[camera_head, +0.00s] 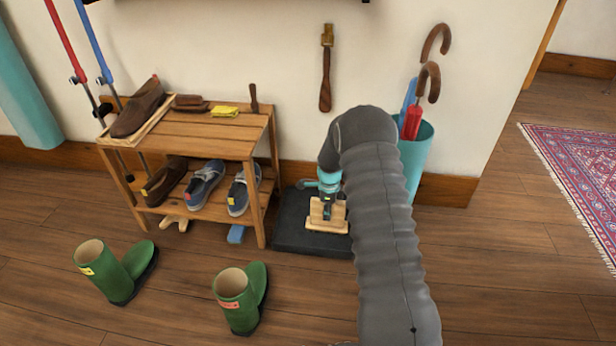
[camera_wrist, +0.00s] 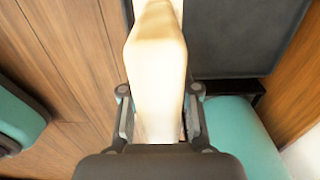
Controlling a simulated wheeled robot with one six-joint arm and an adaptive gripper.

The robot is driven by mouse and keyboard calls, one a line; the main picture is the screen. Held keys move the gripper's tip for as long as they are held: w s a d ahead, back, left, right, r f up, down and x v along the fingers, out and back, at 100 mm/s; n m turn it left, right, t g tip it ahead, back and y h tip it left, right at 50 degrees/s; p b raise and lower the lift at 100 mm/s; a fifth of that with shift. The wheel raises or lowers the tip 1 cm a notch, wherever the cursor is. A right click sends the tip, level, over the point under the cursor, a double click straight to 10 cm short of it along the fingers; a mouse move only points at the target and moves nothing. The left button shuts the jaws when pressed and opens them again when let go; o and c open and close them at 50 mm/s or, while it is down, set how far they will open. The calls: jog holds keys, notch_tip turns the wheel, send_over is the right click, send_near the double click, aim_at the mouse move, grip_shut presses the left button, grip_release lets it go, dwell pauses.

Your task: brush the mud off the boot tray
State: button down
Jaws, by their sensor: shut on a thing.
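The boot tray (camera_head: 292,238) is a dark, flat, square tray on the floor, right of the shoe bench; it also shows in the wrist view (camera_wrist: 245,40). My gripper (camera_head: 328,198) is over the tray, pointing down. It is shut on a pale wooden brush (camera_head: 322,221), whose handle fills the middle of the wrist view (camera_wrist: 157,65) between the two fingers (camera_wrist: 160,110). The brush is at or just above the tray; I cannot tell if it touches. No mud can be made out on the visible part, and my arm hides the tray's right side.
The wooden bench (camera_head: 225,140) with shoes stands left of the tray. A teal umbrella stand (camera_head: 415,160) is close behind on the right. Two green boots (camera_head: 118,270) (camera_head: 242,298) stand on the floor in front.

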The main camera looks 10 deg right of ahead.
jog(key=shift+r+p, duration=0.45)
jog(key=shift+r, duration=0.95)
